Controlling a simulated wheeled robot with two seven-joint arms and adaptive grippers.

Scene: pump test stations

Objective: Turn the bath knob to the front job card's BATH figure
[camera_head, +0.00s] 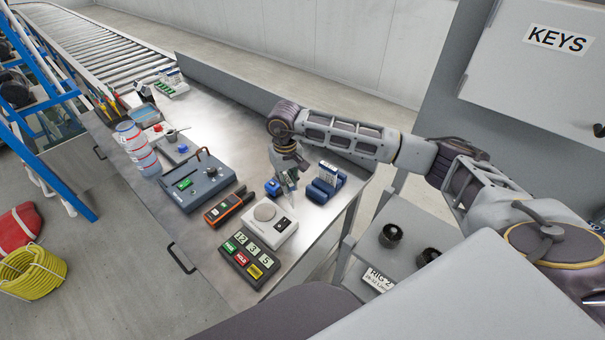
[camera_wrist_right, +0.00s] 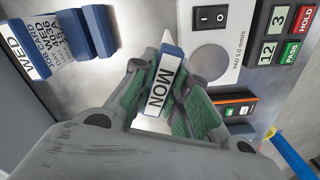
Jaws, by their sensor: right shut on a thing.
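My right gripper (camera_head: 289,181) is over the bench, left of the blue card rack (camera_head: 325,184). In the right wrist view the gripper (camera_wrist_right: 160,88) is shut on a blue-and-white piece marked MON (camera_wrist_right: 161,88). The rack (camera_wrist_right: 95,28) shows there at upper left, with a WED tab (camera_wrist_right: 25,48) and a job card (camera_wrist_right: 54,38) whose small print I cannot fully read. A blue-grey box (camera_head: 196,184) with a green display has a dark knob (camera_head: 211,172) on top. I cannot tell whether this is the bath knob. My left gripper is not in view.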

